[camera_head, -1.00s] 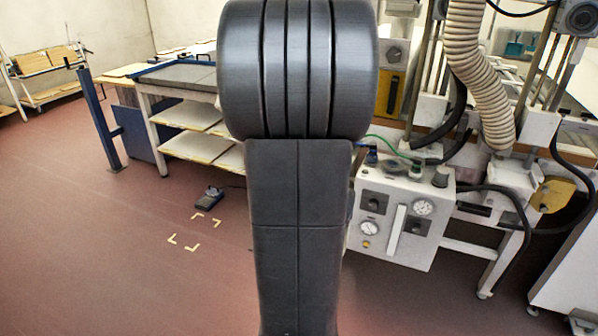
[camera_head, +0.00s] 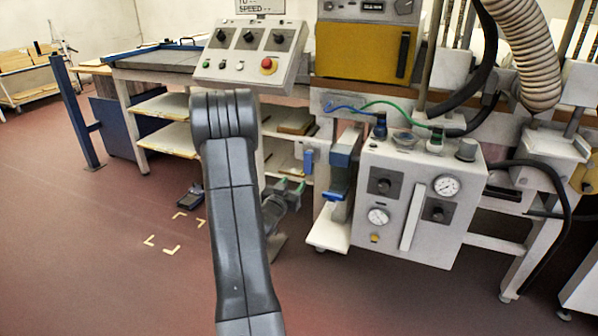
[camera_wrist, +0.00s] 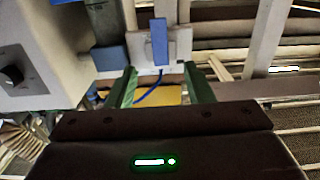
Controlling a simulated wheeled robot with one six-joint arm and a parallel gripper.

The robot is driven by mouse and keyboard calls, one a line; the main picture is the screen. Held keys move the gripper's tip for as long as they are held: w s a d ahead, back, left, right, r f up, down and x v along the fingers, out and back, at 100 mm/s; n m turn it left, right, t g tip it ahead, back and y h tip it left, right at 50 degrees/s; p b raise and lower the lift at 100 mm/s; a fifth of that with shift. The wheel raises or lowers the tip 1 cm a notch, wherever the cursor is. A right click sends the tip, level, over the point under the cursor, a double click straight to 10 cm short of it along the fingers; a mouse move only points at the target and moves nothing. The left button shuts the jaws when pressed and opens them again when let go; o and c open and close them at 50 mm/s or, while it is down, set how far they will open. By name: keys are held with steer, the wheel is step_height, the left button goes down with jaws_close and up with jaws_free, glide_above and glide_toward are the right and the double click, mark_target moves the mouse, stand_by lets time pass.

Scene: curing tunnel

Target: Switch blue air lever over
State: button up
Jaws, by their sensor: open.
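The blue air lever (camera_head: 308,160) is a small blue handle left of the white pneumatic cabinet. In the wrist view the blue lever (camera_wrist: 159,42) stands against a pale mounting plate (camera_wrist: 178,48), with a blue hose (camera_wrist: 150,93) beside it. My gripper (camera_head: 290,186) is near the lever, to its lower left in the head view. In the wrist view my gripper (camera_wrist: 160,70) shows two green fingers apart, with the lever lined up between them and seemingly beyond their tips. I see no contact. The gripper is empty.
The white cabinet (camera_head: 468,218) with gauges and knobs stands right of the lever. A larger blue block (camera_head: 341,158) sits between them. A control panel (camera_head: 250,68) with a red button overhangs above my arm. Green tubing (camera_head: 385,103) runs above. Floor at left is open.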

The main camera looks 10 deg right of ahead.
mark_target(307, 165)
steer(key=b+x, duration=0.1)
steer(key=x, duration=1.2)
steer(key=shift+w+d, duration=0.3)
steer(key=shift+r, duration=0.1)
steer(key=shift+c, duration=0.5)
jaws_close()
